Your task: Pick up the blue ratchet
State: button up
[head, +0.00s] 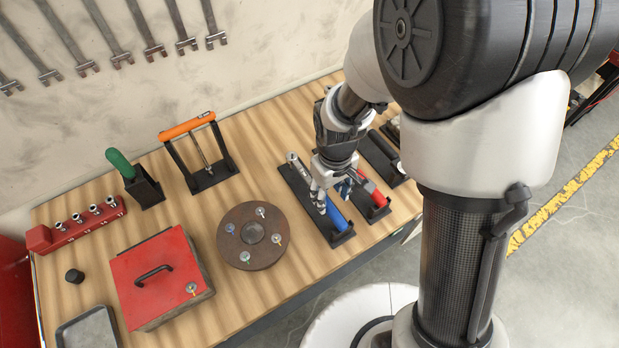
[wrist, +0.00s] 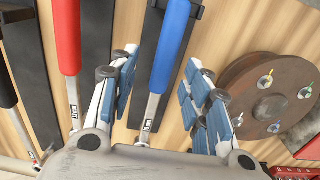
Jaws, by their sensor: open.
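The blue ratchet (head: 337,215) has a blue handle and a metal shaft and lies in a black holder (head: 343,237) on the wooden bench. In the wrist view its blue handle (wrist: 170,45) runs up from the middle, with its shaft (wrist: 149,118) between my fingers. My gripper (head: 332,192) is over the ratchet, with one blue-padded finger on each side. In the wrist view my gripper (wrist: 162,95) is open, with gaps between the pads and the ratchet. The ratchet's lower end is hidden behind the gripper body.
A red-handled tool (wrist: 67,40) lies in a parallel holder close beside. A round brown disc (head: 251,236) with several studs sits on the other side. A red-lidded box (head: 160,275), an orange-handled tool (head: 187,125) and a red socket rail (head: 75,228) stand farther left.

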jog(key=shift+a+f+b, duration=0.15)
jog(key=shift+f+b, duration=0.3)
jog(key=shift+f, duration=1.1)
jog(key=shift+a+f+b, duration=0.15)
jog(key=shift+f+b, duration=0.3)
jog(key=shift+f, duration=1.05)
grip_shut()
jog(key=shift+r, duration=0.1)
